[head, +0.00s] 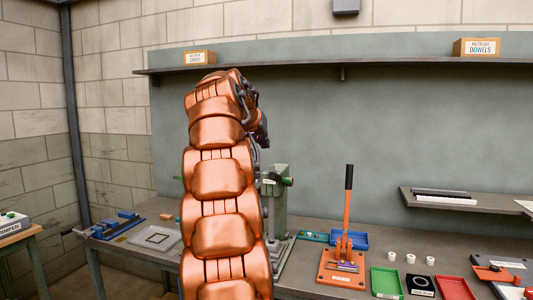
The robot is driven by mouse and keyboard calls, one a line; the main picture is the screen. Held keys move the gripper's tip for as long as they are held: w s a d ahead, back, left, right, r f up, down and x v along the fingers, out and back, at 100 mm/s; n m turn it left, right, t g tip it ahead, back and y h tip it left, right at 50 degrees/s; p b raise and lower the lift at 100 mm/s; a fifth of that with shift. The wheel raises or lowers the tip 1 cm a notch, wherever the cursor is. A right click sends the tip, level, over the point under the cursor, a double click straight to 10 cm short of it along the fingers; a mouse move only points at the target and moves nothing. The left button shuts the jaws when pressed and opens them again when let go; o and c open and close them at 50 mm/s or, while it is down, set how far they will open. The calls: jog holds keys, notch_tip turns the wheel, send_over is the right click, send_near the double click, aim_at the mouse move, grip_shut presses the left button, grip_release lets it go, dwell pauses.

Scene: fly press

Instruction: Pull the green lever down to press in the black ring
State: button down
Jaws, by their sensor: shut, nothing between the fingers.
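The grey-green fly press (280,213) stands on the bench just right of my arm, which hides its left part. A small green lever end (287,181) sticks out to the right near the top of the press. My gripper (262,132) is the dark part at the far end of my copper arm, above the press and mostly hidden behind the arm. It is shut and empty, and appears apart from the lever. I cannot make out the black ring at the press.
An orange hand press (345,265) with an upright black-handled lever stands to the right. Nearby are a blue tray (352,239), white cylinders (410,258), a green tray (387,282) and a red tray (455,288). A shelf (350,67) runs above the bench.

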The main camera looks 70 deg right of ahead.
jog(key=p+x, duration=0.2)
jog(key=x, duration=0.7)
jog(key=shift+a+f, duration=0.1)
jog(key=shift+f, duration=0.1)
jog(key=shift+s+a+f, duration=0.15)
jog(key=shift+a+f, duration=0.1)
jog(key=shift+a, duration=0.05)
jog(key=shift+s+a+f+p, duration=0.2)
jog(key=shift+f+p, duration=0.15)
jog(key=shift+f, duration=0.3)
jog(key=shift+s+a+f+p, duration=0.1)
jog(key=shift+a+f+p, duration=0.15)
jog(key=shift+f, duration=0.4)
jog(key=shift+f, duration=0.1)
